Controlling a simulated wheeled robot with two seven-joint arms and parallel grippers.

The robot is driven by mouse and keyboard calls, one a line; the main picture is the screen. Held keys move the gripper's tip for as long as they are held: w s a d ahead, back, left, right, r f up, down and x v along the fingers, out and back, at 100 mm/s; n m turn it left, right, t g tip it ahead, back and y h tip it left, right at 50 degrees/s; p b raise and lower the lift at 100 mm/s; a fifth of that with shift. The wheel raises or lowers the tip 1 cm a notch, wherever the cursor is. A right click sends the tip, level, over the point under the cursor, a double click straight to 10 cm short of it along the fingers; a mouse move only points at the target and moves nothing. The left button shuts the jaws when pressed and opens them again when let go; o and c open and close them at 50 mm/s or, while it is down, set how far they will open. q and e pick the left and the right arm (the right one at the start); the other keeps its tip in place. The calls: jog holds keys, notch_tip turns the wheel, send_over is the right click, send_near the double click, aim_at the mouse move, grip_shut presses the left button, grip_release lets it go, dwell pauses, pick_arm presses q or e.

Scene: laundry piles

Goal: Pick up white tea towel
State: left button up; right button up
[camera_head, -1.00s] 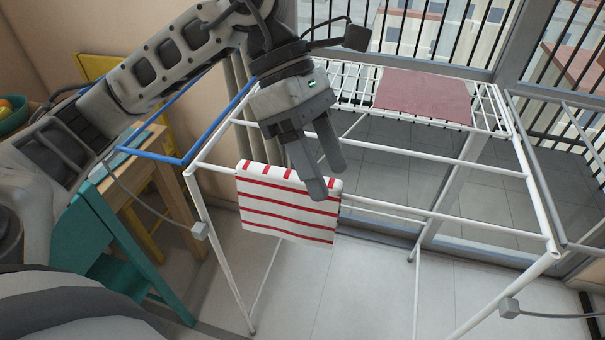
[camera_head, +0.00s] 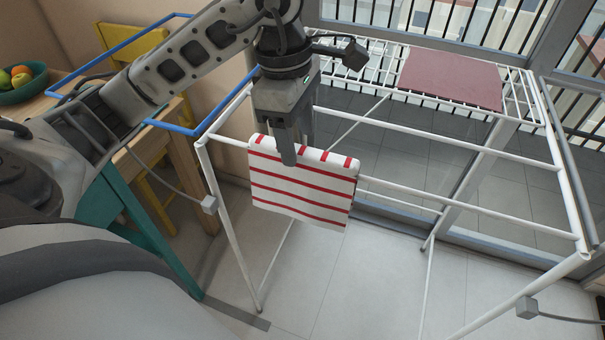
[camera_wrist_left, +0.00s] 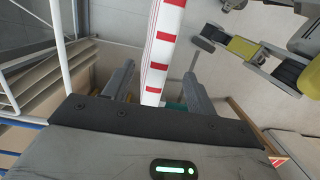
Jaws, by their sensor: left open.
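The white tea towel (camera_head: 303,187) with red stripes hangs folded over a front rail of the white drying rack in the head view. My left gripper (camera_head: 297,150) is open just above and at the towel's top edge, pointing down. One finger shows in front of the towel; the other is partly hidden behind it. In the left wrist view the towel (camera_wrist_left: 163,55) appears as a narrow striped strip running between the two open fingers (camera_wrist_left: 158,88), with gaps on both sides. My right gripper is not in view.
The drying rack (camera_head: 470,207) has thin rails around the towel. A dusky red cloth (camera_head: 452,78) lies on its far shelf. A blue rail (camera_head: 180,128), a yellow chair (camera_head: 135,50), a wooden table and a fruit bowl (camera_head: 22,85) stand to the left.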

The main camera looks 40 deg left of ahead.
aim_at(302, 149)
pick_arm(q)
jog(key=f, duration=0.5)
jog(key=shift+w+d, duration=0.15)
jog(key=shift+d, duration=0.2)
jog(key=c, duration=1.1)
jog(key=shift+r, duration=0.1)
